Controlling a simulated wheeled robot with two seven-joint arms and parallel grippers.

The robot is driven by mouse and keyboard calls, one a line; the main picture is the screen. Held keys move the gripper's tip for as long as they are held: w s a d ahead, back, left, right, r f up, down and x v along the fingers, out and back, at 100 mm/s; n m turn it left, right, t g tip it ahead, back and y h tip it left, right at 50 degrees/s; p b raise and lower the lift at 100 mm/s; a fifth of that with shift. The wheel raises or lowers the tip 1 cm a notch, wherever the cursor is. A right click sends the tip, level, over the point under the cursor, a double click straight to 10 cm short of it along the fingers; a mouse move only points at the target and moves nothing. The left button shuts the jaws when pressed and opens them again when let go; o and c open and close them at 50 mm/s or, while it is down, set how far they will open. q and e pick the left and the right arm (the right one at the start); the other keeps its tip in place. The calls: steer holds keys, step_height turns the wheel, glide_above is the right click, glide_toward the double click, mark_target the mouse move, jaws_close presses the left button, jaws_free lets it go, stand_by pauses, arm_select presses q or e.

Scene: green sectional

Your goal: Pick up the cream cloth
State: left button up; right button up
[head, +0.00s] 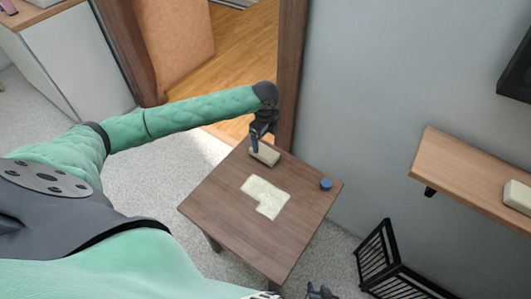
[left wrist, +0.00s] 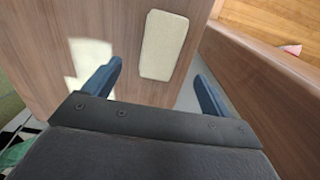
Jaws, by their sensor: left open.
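The cream cloth (head: 268,155) is a small, rounded oblong lying near the far edge of the brown table (head: 225,205). In the left wrist view the cloth (left wrist: 163,45) lies ahead of the gap between the fingers. My left gripper (head: 256,146) is open and empty at the cloth, with its blue fingers over that end of the table; it also shows in the left wrist view (left wrist: 158,82). It hides part of the cloth in the head view. My right gripper (head: 321,291) is partly cut off at the bottom edge; its jaws are unclear.
A pale, flat L-shaped patch (head: 265,197) marks the table's middle; I cannot tell whether it is light or fabric. A blue round object (head: 326,184) stands near the right corner. A black rack (head: 385,260) and a wall shelf (head: 470,175) are to the right.

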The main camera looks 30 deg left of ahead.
mark_target(265, 152)
arm_select(q)
steer(key=shift+d+f, duration=0.1)
steer(key=shift+f, duration=3.75)
steer(key=c, duration=1.1)
steer(key=shift+r, duration=0.15)
steer(key=shift+r, duration=0.3)
step_height(265, 152, up, 3)
steer(key=shift+w+f, duration=0.1)
steer(key=s+d+r, duration=0.1)
steer(key=d+r, duration=0.1)
steer(key=d, duration=0.1)
steer(key=s+d+r, duration=0.2)
steer(key=d+r, duration=0.1)
steer(key=d, duration=0.1)
steer(key=s+d+r, duration=0.1)
steer(key=d+r, duration=0.1)
steer(key=d, duration=0.2)
steer(key=shift+s+r, duration=0.15)
